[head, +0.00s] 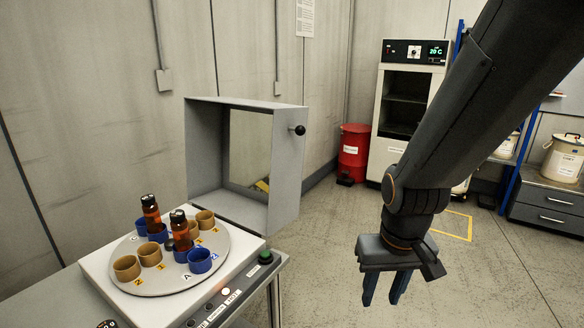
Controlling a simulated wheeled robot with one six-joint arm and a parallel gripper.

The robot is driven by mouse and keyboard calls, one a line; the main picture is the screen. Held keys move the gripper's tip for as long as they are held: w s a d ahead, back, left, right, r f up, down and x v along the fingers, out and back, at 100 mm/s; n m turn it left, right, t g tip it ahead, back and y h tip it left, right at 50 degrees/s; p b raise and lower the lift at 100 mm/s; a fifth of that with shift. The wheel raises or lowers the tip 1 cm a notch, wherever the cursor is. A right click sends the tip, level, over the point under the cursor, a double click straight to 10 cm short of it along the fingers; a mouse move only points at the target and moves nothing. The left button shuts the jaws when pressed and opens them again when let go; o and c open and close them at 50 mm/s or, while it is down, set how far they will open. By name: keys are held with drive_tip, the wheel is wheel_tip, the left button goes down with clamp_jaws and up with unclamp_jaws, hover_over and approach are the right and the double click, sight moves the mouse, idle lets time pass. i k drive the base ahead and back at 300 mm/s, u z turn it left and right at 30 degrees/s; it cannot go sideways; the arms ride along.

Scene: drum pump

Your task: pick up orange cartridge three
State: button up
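Two amber-orange cylinders with black caps stand upright on the round grey turntable (222,262), one at the back left (151,214) and one nearer the middle (180,231). I cannot read a number on either, so I cannot tell which, if any, is orange cartridge three. They stand at blue and tan cups; their lower ends are hidden. My gripper (384,291) hangs over the floor to the right, well apart from the turntable. Its two blue fingers point down, spread apart with nothing between them.
Several tan cups, such as the front one (127,268), and blue cups (200,261) sit on the turntable. A grey open-framed box with a window (246,160) stands behind it. A red drum (353,153) and white cabinet (410,90) stand farther back. The floor between is clear.

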sight(179, 224)
drive_tip(key=u, duration=1.25)
drive_tip(key=k, duration=0.65)
drive_tip(key=z, duration=0.3)
drive_tip(key=i, duration=0.65)
drive_tip(key=u, duration=0.6)
drive_tip(key=i, duration=0.75)
drive_tip(key=u, duration=0.7)
